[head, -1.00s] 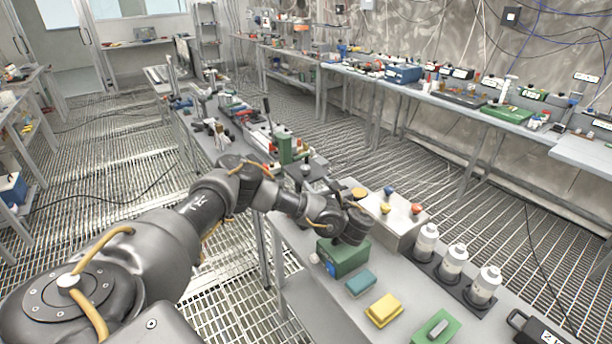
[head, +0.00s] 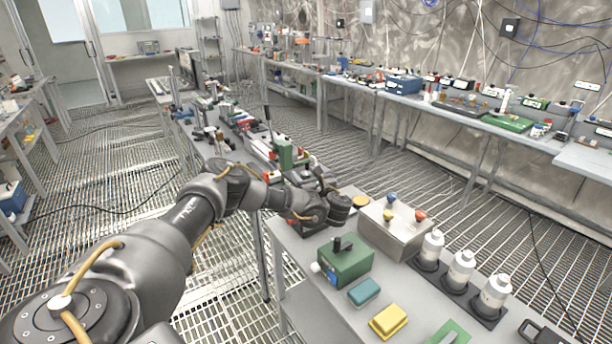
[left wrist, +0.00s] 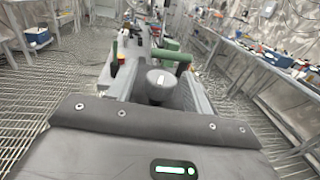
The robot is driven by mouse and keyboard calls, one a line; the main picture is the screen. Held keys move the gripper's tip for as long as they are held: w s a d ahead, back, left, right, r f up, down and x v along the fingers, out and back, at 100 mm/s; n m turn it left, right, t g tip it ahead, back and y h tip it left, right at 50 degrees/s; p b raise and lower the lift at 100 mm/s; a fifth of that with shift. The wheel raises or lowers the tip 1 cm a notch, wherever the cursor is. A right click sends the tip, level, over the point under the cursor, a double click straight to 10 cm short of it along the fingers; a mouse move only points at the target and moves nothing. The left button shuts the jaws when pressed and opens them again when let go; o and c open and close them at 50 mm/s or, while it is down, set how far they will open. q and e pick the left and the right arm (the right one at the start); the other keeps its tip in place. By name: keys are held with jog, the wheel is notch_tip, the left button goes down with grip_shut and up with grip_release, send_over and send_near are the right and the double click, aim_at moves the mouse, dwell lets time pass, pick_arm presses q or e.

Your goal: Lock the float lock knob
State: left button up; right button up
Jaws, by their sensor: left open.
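A round grey knob with a white line on its top (left wrist: 160,84) shows in the left wrist view, between the two fingers of my left gripper (left wrist: 162,92). I cannot tell whether the fingers touch it. The fingers stand apart on either side of it. In the head view my left gripper (head: 318,178) is over the bench, beyond the green box and left of the steel box. My arm and wrist hide most of what is under it there, and the knob cannot be made out. My right gripper is not in view.
A green box with a black handle (head: 345,264), a teal block (head: 364,291) and a yellow block (head: 388,321) are on the near bench. A steel box with coloured knobs (head: 396,231) and several white bottles (head: 461,269) stand to the right. A green upright part (left wrist: 176,55) rises behind the knob.

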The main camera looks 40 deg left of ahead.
pick_arm(q)
jog(key=c, duration=0.9)
jog(key=shift+c, duration=0.2)
jog(key=shift+t, duration=0.3)
